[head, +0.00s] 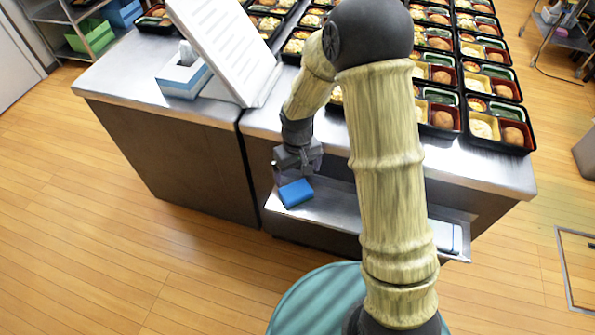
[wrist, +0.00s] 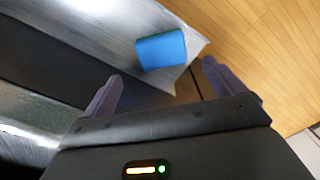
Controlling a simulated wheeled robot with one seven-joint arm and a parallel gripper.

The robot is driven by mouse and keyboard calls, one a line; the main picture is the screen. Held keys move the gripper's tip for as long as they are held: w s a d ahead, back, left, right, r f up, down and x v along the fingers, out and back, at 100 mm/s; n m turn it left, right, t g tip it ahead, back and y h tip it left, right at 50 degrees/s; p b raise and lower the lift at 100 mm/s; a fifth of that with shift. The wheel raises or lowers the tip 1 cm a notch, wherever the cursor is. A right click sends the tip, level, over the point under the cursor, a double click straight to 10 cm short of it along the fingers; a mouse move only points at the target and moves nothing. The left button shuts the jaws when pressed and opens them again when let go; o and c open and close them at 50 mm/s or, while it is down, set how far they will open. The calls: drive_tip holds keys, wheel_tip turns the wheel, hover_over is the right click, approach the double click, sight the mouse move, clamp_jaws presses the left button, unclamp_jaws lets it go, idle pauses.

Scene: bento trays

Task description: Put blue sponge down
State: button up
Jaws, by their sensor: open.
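The blue sponge (head: 296,193) lies on the left end of the lower metal shelf (head: 335,207), near its corner. In the wrist view the sponge (wrist: 161,49) sits beyond my fingertips, close to the shelf's edge. My gripper (head: 297,170) is just above the sponge in the head view. In the wrist view my gripper (wrist: 160,78) has its two purple fingers spread wide with nothing between them. The sponge looks apart from the fingers.
Bento trays (head: 497,132) in rows cover the counter (head: 285,125) above the shelf. A white slanted board (head: 225,45) and a tissue box (head: 184,77) stand on the left counter. A pale flat object (head: 443,236) lies at the shelf's right end. Open wooden floor lies left.

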idle(0.4)
drive_tip(key=s+d+r+m+t, duration=0.2)
drive_tip(key=s+d+r+m, duration=0.3)
drive_tip(key=s+d+r, duration=0.7)
drive_tip(key=shift+s+d+r+t, duration=0.2)
drive_tip(key=shift+d+t, duration=0.1)
drive_tip(key=w+p+v, duration=0.3)
drive_tip(key=p+v, duration=1.1)
drive_tip(key=shift+r, duration=0.35)
drive_tip(key=shift+w, duration=0.1)
